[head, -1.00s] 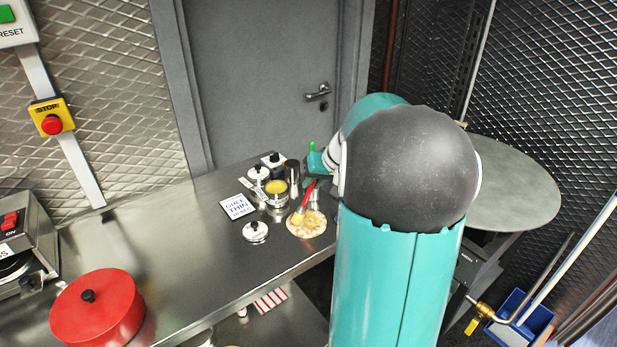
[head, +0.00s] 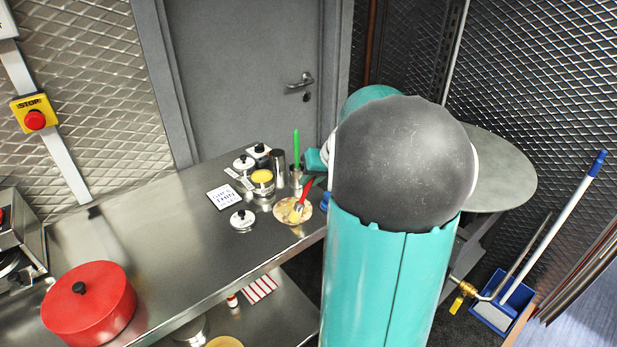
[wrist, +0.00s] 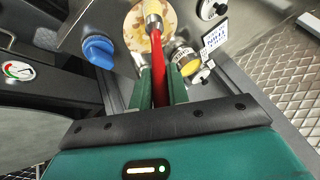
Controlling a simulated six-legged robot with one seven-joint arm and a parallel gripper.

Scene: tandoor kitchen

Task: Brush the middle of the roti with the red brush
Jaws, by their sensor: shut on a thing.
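The red brush (head: 305,192) has a red handle and a pale yellowish head. My gripper (wrist: 161,95) is shut on the brush's red handle (wrist: 158,62) in the wrist view. The brush head (wrist: 153,12) reaches over the round, browned roti (wrist: 137,27). In the head view the roti (head: 283,212) lies near the counter's front edge, with the brush head at its middle. I cannot tell whether the bristles touch it.
A pot of yellow liquid (head: 262,178), a steel cup (head: 278,165), a holder with a green-handled tool (head: 296,150), lidded jars and a printed card (head: 225,196) stand near the roti. A red lidded pot (head: 90,305) sits left. The counter middle (head: 160,235) is clear.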

